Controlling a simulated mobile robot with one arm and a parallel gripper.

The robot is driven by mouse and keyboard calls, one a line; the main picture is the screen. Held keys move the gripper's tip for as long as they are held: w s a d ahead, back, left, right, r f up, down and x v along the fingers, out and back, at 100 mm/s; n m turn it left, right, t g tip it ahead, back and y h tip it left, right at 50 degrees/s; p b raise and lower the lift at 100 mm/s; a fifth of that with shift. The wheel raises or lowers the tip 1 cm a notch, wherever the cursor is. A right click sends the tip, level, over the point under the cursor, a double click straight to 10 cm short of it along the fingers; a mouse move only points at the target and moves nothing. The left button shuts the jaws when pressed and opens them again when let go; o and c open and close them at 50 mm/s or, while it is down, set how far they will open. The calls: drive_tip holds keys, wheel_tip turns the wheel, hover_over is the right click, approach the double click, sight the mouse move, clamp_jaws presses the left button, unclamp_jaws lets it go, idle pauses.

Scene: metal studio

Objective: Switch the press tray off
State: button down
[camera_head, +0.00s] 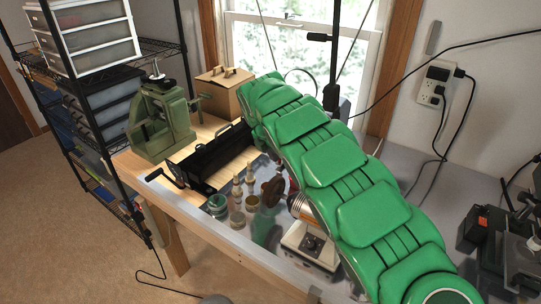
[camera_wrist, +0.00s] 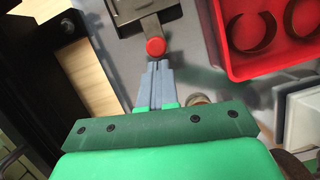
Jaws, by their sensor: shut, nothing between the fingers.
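I cannot tell for sure whether this is the press tray. My gripper (camera_wrist: 158,68) is shut and empty, its grey fingertips just below the red knob, touching or nearly so. In the head view my green arm hides the gripper and the knob. A green press (camera_head: 160,122) stands on the wooden worktop at the left in that view.
A red bin (camera_wrist: 240,62) holding dark rings is right of my fingers. A wire shelf with drawers (camera_head: 88,35) stands at the left.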

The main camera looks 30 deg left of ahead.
drive_tip(key=shift+w, duration=0.1)
idle(0.3)
drive_tip(key=shift+w+a+f, duration=0.1)
drive_tip(key=shift+w+a, duration=0.05)
drive_tip(key=shift+w, duration=2.7)
drive_tip(key=shift+w+r, duration=0.2)
drive_tip(key=shift+w, duration=1.25)
drive_tip(key=shift+w+f, duration=0.1)
drive_tip(key=shift+w, duration=0.75)
drive_tip(key=shift+d+f, duration=0.2)
drive_tip(key=shift+d, duration=0.05)
